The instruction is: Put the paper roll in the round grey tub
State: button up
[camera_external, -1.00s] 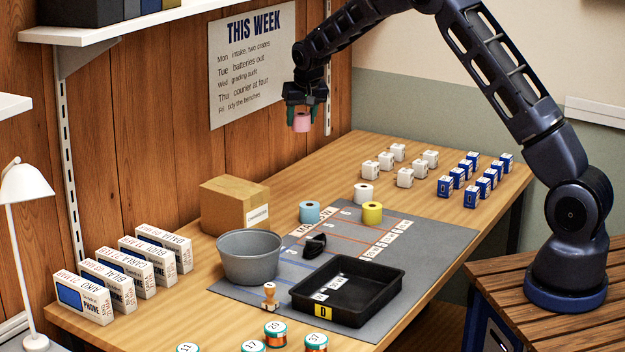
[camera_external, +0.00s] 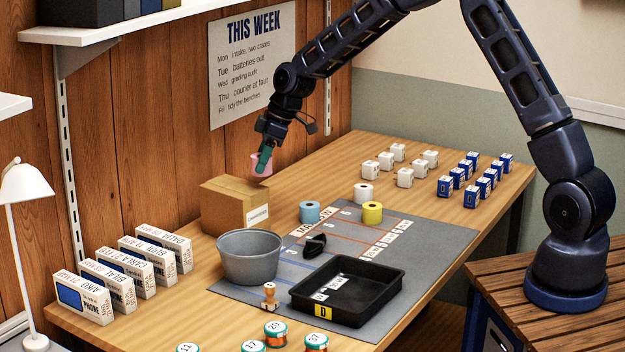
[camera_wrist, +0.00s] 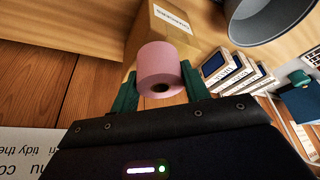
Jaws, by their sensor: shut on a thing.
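My gripper (camera_external: 264,161) is shut on a pink paper roll (camera_external: 257,165) and holds it in the air, in line with the top of the cardboard box in the external view. In the wrist view the pink roll (camera_wrist: 160,66) sits between the green fingers, its dark core hole showing. The round grey tub (camera_external: 249,268) stands on the table in front of the box, and its inside looks empty. The tub also shows at the top right of the wrist view (camera_wrist: 268,37).
A cardboard box (camera_external: 228,212) stands just behind the tub. Phone boxes (camera_external: 130,280) line the left side. A black tray (camera_external: 348,291), a wooden stamp (camera_external: 269,294) and a dark object (camera_external: 315,244) are on the mat. The wood-panelled wall (camera_external: 160,130) is close behind.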

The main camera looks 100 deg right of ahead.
jog(key=w+a+r+n+g+y, duration=0.1)
jog(key=w+a+r+n+y, duration=0.15)
jog(key=a+n, duration=0.6)
jog(key=w+a+r+n+g+y, duration=0.15)
jog(key=w+a+n, duration=0.3)
jog(key=a, duration=0.65)
notch_tip(320, 180, down, 20)
jog(key=shift+s+f, duration=0.1)
jog(key=shift+t+y, duration=0.25)
jog(key=shift+y, duration=0.05)
jog(key=o, duration=1)
